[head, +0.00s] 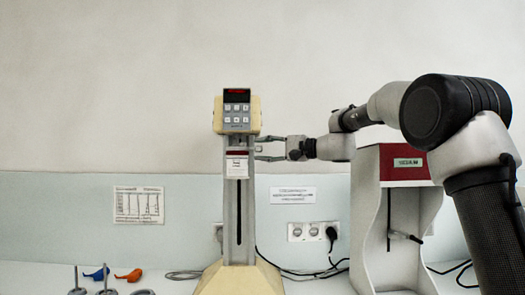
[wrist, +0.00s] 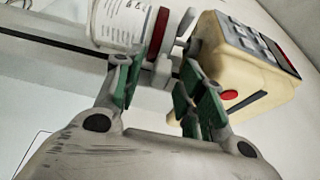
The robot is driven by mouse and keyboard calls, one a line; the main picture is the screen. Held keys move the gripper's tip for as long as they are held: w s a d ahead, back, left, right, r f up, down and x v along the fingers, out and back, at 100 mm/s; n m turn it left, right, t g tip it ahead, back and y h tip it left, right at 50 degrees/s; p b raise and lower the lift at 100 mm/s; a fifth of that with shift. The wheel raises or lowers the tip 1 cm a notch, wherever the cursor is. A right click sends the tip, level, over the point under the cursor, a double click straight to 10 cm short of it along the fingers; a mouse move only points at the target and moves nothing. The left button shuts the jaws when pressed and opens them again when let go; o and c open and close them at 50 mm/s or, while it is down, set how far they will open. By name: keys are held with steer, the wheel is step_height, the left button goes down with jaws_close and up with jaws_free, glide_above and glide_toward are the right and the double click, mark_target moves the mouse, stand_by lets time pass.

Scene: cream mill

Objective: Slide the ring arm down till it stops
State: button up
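The stirring stand's pale column (head: 239,215) rises at the centre of the head view, with a cream control head (head: 237,112) on top. A sliding carriage with a white label and dark red band (head: 236,166), which I take to be the ring arm's slide, sits high on the column, just below the head. Its ring cannot be made out. My gripper (head: 259,149) reaches in from the right with its fingers apart, one above the other. In the wrist view my gripper (wrist: 157,76) is open, with the carriage's red band and grey part (wrist: 162,69) between or just beyond the fingertips; contact is unclear.
A white and red cabinet (head: 400,165) stands at right, near my arm. Sockets (head: 306,231) and cables (head: 300,268) lie behind. Blue (head: 97,273) and orange (head: 130,275) bulbs lie at the lower left. The column's slot (head: 239,215) is clear below the carriage.

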steer(key=shift+w+a, duration=0.15)
steer(key=shift+a, duration=0.2)
jaws_close()
step_height(320, 180, down, 6)
steer(key=shift+r, duration=0.1)
jaws_free()
steer(key=shift+d, duration=0.1)
